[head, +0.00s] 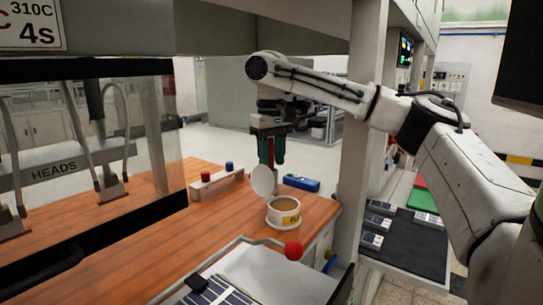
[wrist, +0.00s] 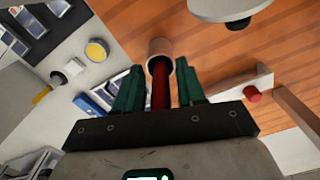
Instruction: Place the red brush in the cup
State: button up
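The red brush (wrist: 160,88) stands upright between the green fingers of my gripper (wrist: 160,75). In the wrist view a narrow gap shows on each side of it, so the fingers are open around it. Its far end runs into the mouth of a pale, round cup (wrist: 160,48) on the wooden bench. How deep it sits is hidden. In the head view my gripper (head: 271,158) points down over the bench with the red brush (head: 271,150) between its fingers. A white round lid stands in front of the brush's lower end, and the cup is not visible there.
A white tin with a yellow label (head: 283,213) stands close in front, its white lid (head: 263,181) raised. A stand with red and blue knobs (head: 217,183) is to the left, a blue box (head: 301,183) to the right. A red-knobbed lever (head: 293,250) is nearer.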

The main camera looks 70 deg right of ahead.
aim_at(272, 138)
jog(key=shift+o, duration=0.2)
jog(key=shift+r, duration=3.9)
jog(key=shift+o, duration=0.4)
